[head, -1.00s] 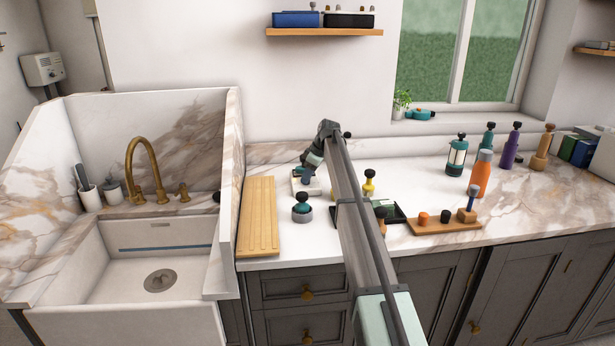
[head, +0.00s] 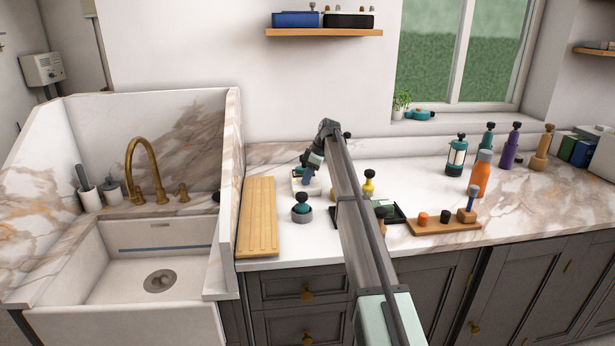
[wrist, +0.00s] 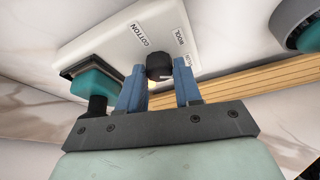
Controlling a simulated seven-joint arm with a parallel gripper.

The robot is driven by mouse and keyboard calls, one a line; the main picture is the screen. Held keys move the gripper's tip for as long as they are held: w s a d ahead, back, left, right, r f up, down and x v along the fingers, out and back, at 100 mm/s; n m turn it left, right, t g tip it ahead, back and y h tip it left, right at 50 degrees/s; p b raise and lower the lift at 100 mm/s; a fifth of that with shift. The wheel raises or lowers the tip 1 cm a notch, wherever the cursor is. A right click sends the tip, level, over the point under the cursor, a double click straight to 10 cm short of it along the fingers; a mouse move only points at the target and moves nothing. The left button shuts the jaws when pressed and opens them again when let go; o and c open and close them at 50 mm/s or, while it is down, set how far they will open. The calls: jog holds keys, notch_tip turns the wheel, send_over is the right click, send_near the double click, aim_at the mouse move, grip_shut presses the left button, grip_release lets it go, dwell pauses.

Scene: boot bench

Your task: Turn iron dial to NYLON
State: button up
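The black iron dial (wrist: 159,66) sits on a white panel (wrist: 105,42) in the wrist view, with a small pale mark on its near side. A teal part with a black knob (wrist: 95,90) stands at the panel's left. In the head view my gripper (head: 309,176) reaches down over the white base (head: 299,187); the dial is hidden there.
A teal-and-grey round item (head: 302,208) stands just in front of the base. A ribbed wooden board (head: 258,218) lies to the left, beside the sink.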

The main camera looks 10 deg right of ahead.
jog(key=o, duration=0.4)
jog(key=shift+r, duration=0.1)
jog(key=v, duration=1.3)
jog(key=shift+d+r, duration=0.2)
jog(key=shift+r, duration=0.05)
